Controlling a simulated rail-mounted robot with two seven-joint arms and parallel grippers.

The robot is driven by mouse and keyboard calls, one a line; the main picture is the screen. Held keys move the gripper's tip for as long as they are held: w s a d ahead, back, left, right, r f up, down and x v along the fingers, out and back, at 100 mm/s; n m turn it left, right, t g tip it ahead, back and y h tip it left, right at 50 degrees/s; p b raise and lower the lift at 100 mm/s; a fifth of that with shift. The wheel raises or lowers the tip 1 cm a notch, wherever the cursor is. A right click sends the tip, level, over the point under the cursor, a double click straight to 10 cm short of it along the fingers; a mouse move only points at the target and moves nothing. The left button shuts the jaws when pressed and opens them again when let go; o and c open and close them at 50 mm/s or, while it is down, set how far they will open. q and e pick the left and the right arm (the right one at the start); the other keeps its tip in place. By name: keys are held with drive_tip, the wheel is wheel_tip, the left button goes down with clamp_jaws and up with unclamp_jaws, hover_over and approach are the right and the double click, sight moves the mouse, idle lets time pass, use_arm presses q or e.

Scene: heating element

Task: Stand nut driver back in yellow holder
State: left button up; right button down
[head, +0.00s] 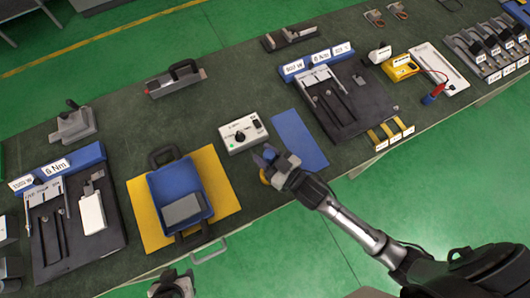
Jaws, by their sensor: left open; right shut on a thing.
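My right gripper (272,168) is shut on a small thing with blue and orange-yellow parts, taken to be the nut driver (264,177). The fingers hide most of it, so its tilt cannot be told. It is over the bench between the white control box and the blue mat. A yellow holder (400,68) stands at the upper right, apart from the gripper; what it holds is too small to tell. My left gripper (172,282) is open at the bottom edge, in front of the bench, partly cut off.
A blue tray (163,187) with a grey block sits on a yellow mat (225,172). The white control box (243,133) and blue mat (300,140) lie mid-bench. Dark tool boards stand at left (85,255) and right (372,115). Yellow brackets (380,137) line the front edge.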

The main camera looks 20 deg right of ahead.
drive_tip(key=shift+f, duration=0.1)
idle(0.5)
drive_tip(key=shift+f+b, duration=0.55)
drive_tip(key=shift+f, duration=0.35)
drive_tip(key=shift+f+b, duration=0.45)
drive_tip(key=shift+f, duration=0.3)
drive_tip(key=shift+f+b, duration=0.4)
drive_tip(key=shift+f, duration=0.4)
drive_tip(key=shift+f+b, duration=0.3)
drive_tip(key=shift+f, duration=0.2)
drive_tip(key=c, duration=0.8)
unclamp_jaws()
drive_tip(key=shift+o, duration=0.7)
